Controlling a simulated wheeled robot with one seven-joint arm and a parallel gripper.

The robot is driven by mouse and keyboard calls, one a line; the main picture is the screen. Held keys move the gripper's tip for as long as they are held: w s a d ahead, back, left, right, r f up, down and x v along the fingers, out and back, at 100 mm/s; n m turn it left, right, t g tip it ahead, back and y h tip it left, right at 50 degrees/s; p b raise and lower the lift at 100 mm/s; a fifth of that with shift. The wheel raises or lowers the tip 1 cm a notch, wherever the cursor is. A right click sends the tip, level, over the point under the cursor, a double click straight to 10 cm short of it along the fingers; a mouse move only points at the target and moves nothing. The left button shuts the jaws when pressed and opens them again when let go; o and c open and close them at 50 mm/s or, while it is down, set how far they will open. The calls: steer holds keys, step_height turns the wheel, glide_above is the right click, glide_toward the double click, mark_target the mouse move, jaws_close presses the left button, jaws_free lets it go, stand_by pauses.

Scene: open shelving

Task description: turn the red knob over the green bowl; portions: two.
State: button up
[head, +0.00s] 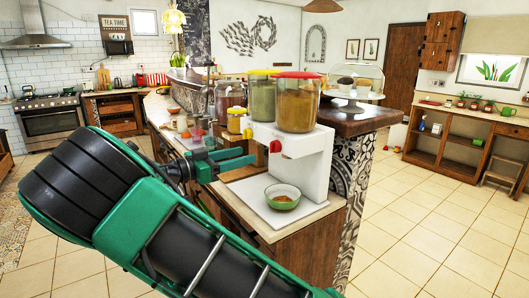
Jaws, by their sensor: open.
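A white dispenser (302,158) stands on the counter with clear canisters on top. The red knob (275,147) is on its front, below the red-lidded canister (297,105) of orange-brown grains. The green bowl (282,203) sits on a pale tray below the red knob's side of the dispenser, with some brown grains (282,197) in it. My gripper (246,160) is open and empty, left of the red knob and apart from it, above and left of the bowl. My arm crosses the lower left and hides part of the counter.
A yellow knob (247,134) is on the dispenser, left of the red one, under a yellow-lidded canister (262,99). Jars (229,99) stand behind my gripper. A glass-domed cake stand (355,85) is behind right. The tiled floor (430,220) at right is clear.

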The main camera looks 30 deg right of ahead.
mark_target(274, 147)
steer(key=d, duration=1)
steer(key=shift+w+d, duration=0.15)
steer(key=shift+d, duration=0.15)
steer(key=shift+c, duration=0.6)
steer(key=c, duration=0.9)
